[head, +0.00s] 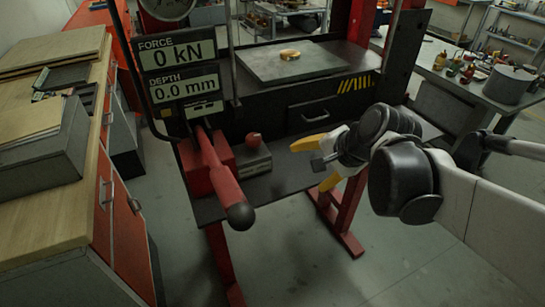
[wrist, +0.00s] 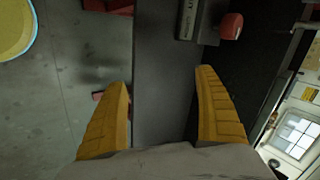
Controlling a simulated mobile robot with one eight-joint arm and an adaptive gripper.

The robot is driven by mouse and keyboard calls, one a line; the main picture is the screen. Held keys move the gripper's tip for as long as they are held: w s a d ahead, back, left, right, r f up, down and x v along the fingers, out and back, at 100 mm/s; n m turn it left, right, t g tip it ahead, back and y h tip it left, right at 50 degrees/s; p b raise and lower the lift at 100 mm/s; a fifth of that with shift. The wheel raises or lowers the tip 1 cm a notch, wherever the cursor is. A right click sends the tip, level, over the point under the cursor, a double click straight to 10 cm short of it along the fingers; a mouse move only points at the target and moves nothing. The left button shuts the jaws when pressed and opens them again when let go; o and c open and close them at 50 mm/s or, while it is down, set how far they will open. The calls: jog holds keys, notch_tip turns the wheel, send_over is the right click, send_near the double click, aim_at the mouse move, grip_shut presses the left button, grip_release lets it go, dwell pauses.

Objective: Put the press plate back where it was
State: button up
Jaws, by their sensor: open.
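A broad flat grey steel plate (head: 310,65) lies on the bed of the red and black press at the top middle of the head view. A small brass-coloured piece (head: 290,55) sits on it. I cannot tell for certain whether this is the press plate. My gripper (head: 319,164) is in front of and below the bed, over the dark front shelf (head: 290,165). Its yellow fingers are wide apart. In the wrist view my gripper (wrist: 163,95) has nothing between its fingers; only the grey shelf (wrist: 165,80) and floor show behind them.
A red lever with a black knob (head: 239,215) sticks out over the shelf. Beside it is a grey box with a red button (head: 254,140). A display (head: 185,70) reads 0 kN and 0.0 mm. Benches stand left and right. Floor below the shelf is open.

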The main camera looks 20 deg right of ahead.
jog(key=s+a+n+h, duration=0.1)
jog(key=s+a+n, duration=0.6)
jog(key=n, duration=0.6)
jog(key=shift+s+a+h, duration=0.15)
jog(key=shift+a+h, duration=0.1)
jog(key=shift+h, duration=0.05)
jog(key=shift+r, duration=0.1)
